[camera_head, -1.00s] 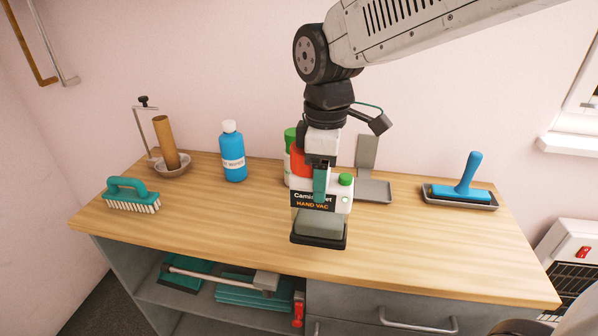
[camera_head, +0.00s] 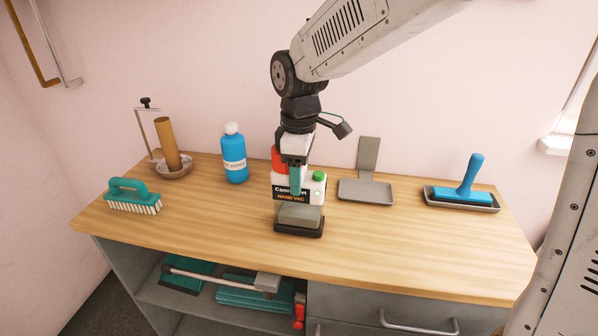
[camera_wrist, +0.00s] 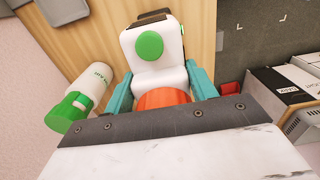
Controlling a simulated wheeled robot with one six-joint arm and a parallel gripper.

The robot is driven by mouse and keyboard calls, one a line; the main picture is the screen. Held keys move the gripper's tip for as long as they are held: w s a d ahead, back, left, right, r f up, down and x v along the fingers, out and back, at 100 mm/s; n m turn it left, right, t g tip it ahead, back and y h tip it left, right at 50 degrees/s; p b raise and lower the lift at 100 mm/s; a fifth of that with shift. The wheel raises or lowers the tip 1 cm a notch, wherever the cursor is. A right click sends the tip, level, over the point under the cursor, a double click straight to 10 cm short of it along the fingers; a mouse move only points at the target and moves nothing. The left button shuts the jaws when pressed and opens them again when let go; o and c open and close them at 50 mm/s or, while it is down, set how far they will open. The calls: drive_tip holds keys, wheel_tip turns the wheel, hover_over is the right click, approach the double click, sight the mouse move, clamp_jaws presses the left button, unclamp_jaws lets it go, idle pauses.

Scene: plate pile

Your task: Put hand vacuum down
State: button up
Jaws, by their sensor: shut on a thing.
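The hand vacuum (camera_head: 291,196) is white with a black label, a green button, a red-orange part and a dark base. It is upright over the middle of the wooden worktop (camera_head: 400,240). Its base looks very close to the wood; I cannot tell whether it touches. My gripper (camera_head: 295,182) comes from above and is shut on the vacuum. In the wrist view the vacuum (camera_wrist: 160,60) sits between the teal fingers of my gripper (camera_wrist: 163,88), with its green button in plain sight.
A grey tray with upright back (camera_head: 366,190) and a blue-handled tool (camera_head: 464,185) are right. A green-capped bottle (camera_wrist: 90,85) is close by. Front right worktop is clear.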

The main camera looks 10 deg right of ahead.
drive_tip(key=o, duration=1)
drive_tip(key=shift+f, duration=0.1)
wheel_tip(320, 180, up, 12)
drive_tip(key=shift+r, duration=0.15)
drive_tip(key=s+d+m, duration=0.7)
drive_tip(key=s+d, duration=0.4)
drive_tip(key=s, duration=0.3)
drive_tip(key=s+d+f+m, duration=0.1)
drive_tip(key=s+f+m, duration=0.1)
drive_tip(key=s, duration=0.1)
drive_tip(key=s+d+f+m+t, duration=0.1)
drive_tip(key=s+d+f+m, duration=0.1)
drive_tip(key=s, duration=0.2)
drive_tip(key=s+d+f+m, duration=0.2)
drive_tip(key=s, duration=0.2)
drive_tip(key=shift+s+f+m, duration=0.2)
drive_tip(key=shift+m, duration=0.1)
